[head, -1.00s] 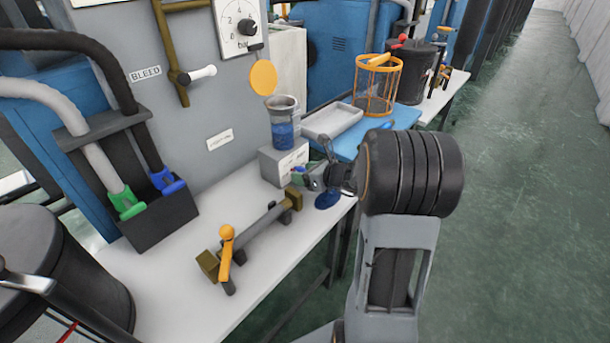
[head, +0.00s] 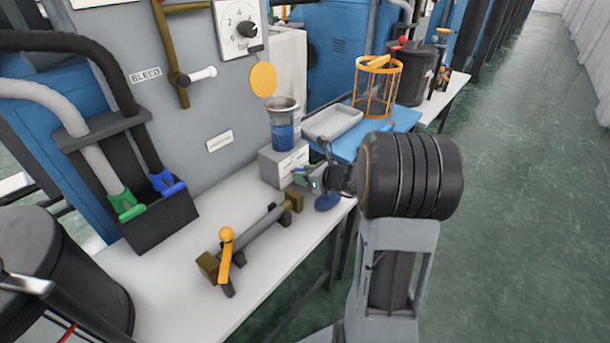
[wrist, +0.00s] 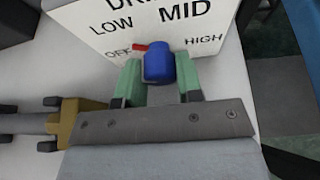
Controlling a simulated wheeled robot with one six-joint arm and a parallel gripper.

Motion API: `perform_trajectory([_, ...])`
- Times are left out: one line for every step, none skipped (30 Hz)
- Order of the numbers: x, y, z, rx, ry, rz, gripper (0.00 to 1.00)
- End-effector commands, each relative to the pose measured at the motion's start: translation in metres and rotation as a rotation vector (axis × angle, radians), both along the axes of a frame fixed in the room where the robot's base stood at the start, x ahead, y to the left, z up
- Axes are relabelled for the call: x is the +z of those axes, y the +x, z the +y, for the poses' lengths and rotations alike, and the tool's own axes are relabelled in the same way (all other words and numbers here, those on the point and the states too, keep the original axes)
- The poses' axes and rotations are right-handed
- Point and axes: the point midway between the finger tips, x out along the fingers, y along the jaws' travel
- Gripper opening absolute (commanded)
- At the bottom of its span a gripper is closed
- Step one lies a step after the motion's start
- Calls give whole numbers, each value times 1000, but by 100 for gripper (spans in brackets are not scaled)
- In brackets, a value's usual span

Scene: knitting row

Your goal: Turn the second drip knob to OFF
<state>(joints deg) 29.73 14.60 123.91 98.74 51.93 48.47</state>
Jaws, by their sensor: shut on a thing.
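The drip knob (wrist: 160,66) is blue with a red pointer (wrist: 141,47) in the wrist view. It sits on the front of a box (wrist: 105,20) marked OFF, LOW, MID and HIGH. The red pointer sticks out to the upper left, toward the OFF side; I cannot tell if it is exactly on the mark. My gripper (wrist: 160,83) has its green fingers on both sides of the knob and is shut on it. In the head view the box (head: 283,168) stands on the bench, with my gripper (head: 301,175) at its front; the knob is hidden there.
A valve pipe with an orange handle (head: 226,255) lies on the white bench (head: 180,300). A pale tray (head: 333,122) and an orange wire basket (head: 378,85) stand behind. The aisle at right is clear.

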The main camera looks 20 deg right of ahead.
Motion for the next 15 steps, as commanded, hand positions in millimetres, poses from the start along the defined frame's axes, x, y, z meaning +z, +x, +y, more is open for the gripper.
perform_trajectory([-2, 0, 0, 2, -11, -6, 10])
perform_trajectory([-2, 0, 0, 3, -19, -10, 10])
perform_trajectory([-3, 0, 1, 2, -33, -17, 10])
perform_trajectory([-3, 0, 1, 3, -45, -23, 10])
perform_trajectory([-4, 0, 1, 2, -61, -29, 10])
perform_trajectory([-4, 0, 1, 2, -82, -40, 10])
perform_trajectory([-4, 0, 1, 3, -99, -48, 10])
perform_trajectory([-5, 0, 1, 3, -119, -58, 10])
perform_trajectory([-5, 0, 1, 2, -145, -69, 10])
perform_trajectory([-6, 0, 2, 2, -165, -80, 10])
perform_trajectory([-6, 0, 2, 3, -185, -88, 10])
perform_trajectory([-6, 0, 2, 3, -211, -100, 10])
perform_trajectory([-6, 0, 2, 3, -231, -109, 10])
perform_trajectory([-6, 0, 2, 3, -249, -118, 10])
perform_trajectory([-6, 0, 2, 2, -276, -129, 10])
